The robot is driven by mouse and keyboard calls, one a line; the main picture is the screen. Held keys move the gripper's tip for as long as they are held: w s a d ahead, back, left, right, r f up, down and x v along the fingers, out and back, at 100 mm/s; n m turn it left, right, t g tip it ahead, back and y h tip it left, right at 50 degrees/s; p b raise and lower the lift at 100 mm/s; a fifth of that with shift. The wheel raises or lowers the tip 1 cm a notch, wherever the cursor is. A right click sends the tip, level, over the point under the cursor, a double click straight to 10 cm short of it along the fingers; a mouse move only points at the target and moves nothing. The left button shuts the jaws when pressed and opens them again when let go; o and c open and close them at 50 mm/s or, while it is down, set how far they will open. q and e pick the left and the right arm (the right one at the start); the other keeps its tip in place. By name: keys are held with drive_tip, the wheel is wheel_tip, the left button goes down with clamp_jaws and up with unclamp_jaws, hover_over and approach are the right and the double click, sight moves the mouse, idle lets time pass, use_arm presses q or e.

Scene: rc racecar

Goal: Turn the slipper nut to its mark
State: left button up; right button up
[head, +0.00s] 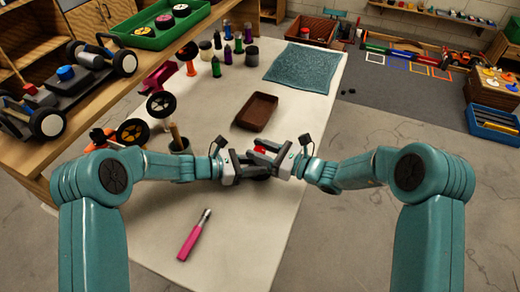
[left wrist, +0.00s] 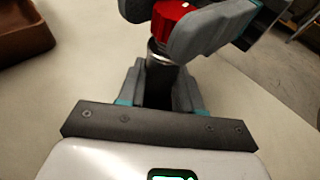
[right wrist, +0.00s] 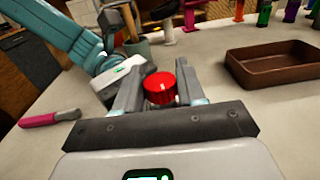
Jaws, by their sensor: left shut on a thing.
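The red slipper nut (right wrist: 160,88) sits on top of a dark upright cylinder (left wrist: 158,74) with a metal collar. It also shows in the left wrist view (left wrist: 172,16) and as a small red spot in the head view (head: 260,149). My left gripper (head: 245,172) is shut on the dark cylinder below the nut. My right gripper (head: 272,163) has its fingers on either side of the red nut, very close to it. I cannot tell whether they press on it. The mark is too small to make out.
A brown tray (head: 256,111) lies just behind the grippers. A pink-handled tool (head: 193,237) lies at the front left. The table's front middle is bare.

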drive_tip(key=c, duration=0.3)
drive_tip(key=shift+s+a+m+t+h, duration=0.1)
drive_tip(key=shift+a+m+t+h, duration=0.05)
drive_tip(key=shift+m+t+h, duration=1.05)
drive_tip(key=shift+m+t, duration=0.4)
drive_tip(key=shift+t, duration=0.4)
drive_tip(key=o, duration=1)
drive_tip(key=shift+c, duration=0.2)
drive_tip(key=v, duration=1.2)
drive_tip(key=shift+r, duration=0.15)
